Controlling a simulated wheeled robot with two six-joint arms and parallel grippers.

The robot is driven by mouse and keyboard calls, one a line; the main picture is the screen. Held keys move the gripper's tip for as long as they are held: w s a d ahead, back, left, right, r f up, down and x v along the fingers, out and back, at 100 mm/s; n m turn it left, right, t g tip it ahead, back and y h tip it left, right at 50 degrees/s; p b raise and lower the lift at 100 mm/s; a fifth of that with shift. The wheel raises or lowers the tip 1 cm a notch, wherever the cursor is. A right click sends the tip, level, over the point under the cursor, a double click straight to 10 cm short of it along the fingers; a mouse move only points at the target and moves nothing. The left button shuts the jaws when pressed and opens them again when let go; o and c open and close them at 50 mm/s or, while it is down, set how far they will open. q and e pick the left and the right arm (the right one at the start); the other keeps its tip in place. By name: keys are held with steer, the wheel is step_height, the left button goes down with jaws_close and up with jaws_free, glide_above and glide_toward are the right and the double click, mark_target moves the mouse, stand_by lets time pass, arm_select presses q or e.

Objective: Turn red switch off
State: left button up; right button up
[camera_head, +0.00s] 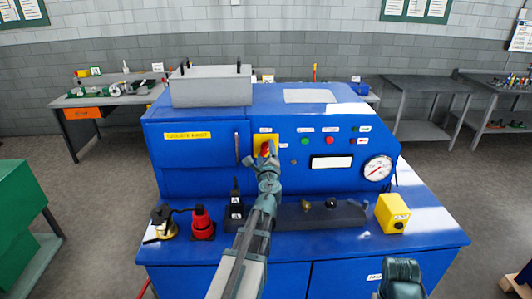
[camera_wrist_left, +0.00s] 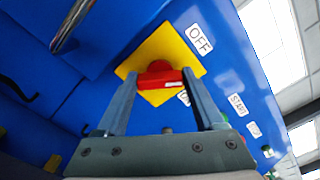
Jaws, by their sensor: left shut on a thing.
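The red switch (camera_head: 265,148) sits on a yellow plate (camera_head: 257,139) on the front of the blue machine. In the left wrist view the red switch (camera_wrist_left: 160,76) lies between the two fingers of my left gripper (camera_wrist_left: 157,84), which is shut on it. The yellow plate (camera_wrist_left: 172,48) shows behind it, and an OFF label (camera_wrist_left: 200,39) is near one plate corner. In the head view my left gripper (camera_head: 267,158) reaches up to the switch and hides part of it. My right gripper does not show; only a part of my arm shows at the bottom right.
The blue machine (camera_head: 200,180) has a vertical handle (camera_head: 237,147) left of the switch, and buttons and a round gauge (camera_head: 378,168) to the right. On its ledge stand a red-black device (camera_head: 202,223), a black bar (camera_head: 345,214) and a yellow box (camera_head: 391,213).

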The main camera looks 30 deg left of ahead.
arm_select(q)
steer(key=n, duration=0.3)
steer(key=shift+s+f+n, duration=0.1)
steer(key=shift+n, duration=1.9)
steer(key=o, duration=1.4)
